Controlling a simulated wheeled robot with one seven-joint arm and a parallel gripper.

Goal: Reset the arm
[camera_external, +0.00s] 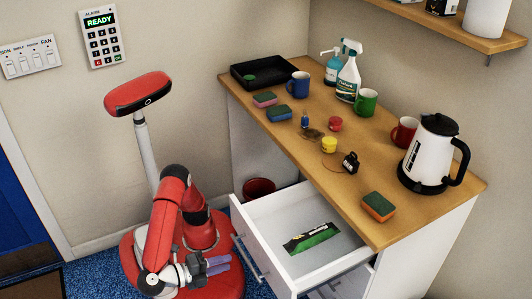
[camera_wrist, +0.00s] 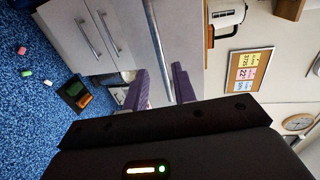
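My red arm is folded low over my red base in front of the counter. My gripper (camera_external: 216,264) hangs low in front of the cabinet, left of the pulled-out drawer. Its purple fingers also show in the wrist view (camera_wrist: 160,86), apart with a gap between them and nothing held. The white drawer (camera_external: 262,212) stands open, with a green and black packet (camera_external: 312,238) lying inside it.
The wooden counter (camera_external: 385,205) holds a kettle (camera_external: 428,155), mugs, sponges, bottles and a black tray (camera_external: 262,70). A red bin (camera_external: 259,188) stands by the cabinet. Small objects and a dark item (camera_wrist: 74,94) lie on the blue carpet (camera_wrist: 35,120).

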